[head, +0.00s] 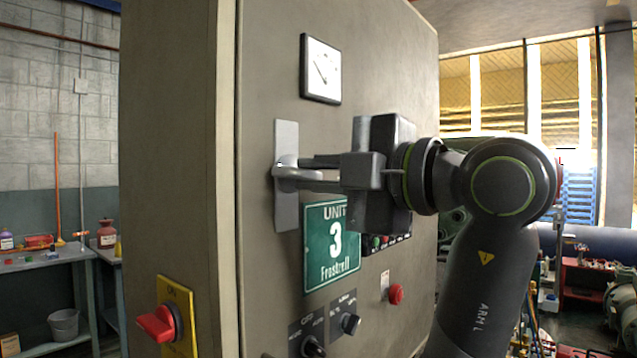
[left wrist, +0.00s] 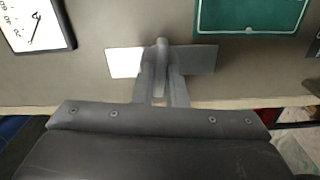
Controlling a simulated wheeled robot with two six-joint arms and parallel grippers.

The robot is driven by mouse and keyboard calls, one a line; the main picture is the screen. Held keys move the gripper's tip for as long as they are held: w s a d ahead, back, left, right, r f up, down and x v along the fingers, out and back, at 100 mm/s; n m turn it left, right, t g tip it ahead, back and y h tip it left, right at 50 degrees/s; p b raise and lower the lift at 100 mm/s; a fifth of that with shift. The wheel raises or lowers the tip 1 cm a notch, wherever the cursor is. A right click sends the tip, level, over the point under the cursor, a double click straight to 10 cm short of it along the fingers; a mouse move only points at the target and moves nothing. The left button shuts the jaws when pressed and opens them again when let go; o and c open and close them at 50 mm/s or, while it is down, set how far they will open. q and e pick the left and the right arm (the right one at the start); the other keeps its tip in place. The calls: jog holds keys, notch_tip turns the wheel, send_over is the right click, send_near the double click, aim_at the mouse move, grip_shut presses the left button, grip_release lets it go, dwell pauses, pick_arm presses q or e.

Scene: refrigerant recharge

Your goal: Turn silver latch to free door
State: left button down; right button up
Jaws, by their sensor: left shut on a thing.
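The silver latch (head: 287,135) has an upright plate on the grey cabinet door and a knob-like handle at its middle. It also shows in the left wrist view (left wrist: 197,60), its plate lying crosswise there. My left gripper (head: 291,173) reaches in from the right, its fingers shut around the latch handle. In the left wrist view the two fingers of my left gripper (left wrist: 161,72) lie on either side of the handle. The cabinet door (head: 268,60) looks closed. My right gripper is not in view.
A dial gauge (head: 321,69) sits above the latch, and a green "Unit 3" sign (head: 331,243) below it. Lower are black knobs (head: 351,324), a red button (head: 396,294), and a red rotary switch (head: 158,322) on the cabinet's left side. A workbench (head: 50,263) stands far left.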

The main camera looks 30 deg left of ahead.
pick_arm(q)
jog(key=c, duration=1.5)
grip_release()
jog(key=shift+d, duration=0.1)
jog(key=shift+c, duration=0.2)
jog(key=shift+d, duration=0.35)
jog(key=d+b, duration=0.1)
jog(key=d, duration=0.7)
jog(key=shift+s+d, duration=0.15)
jog(key=shift+s, duration=0.2)
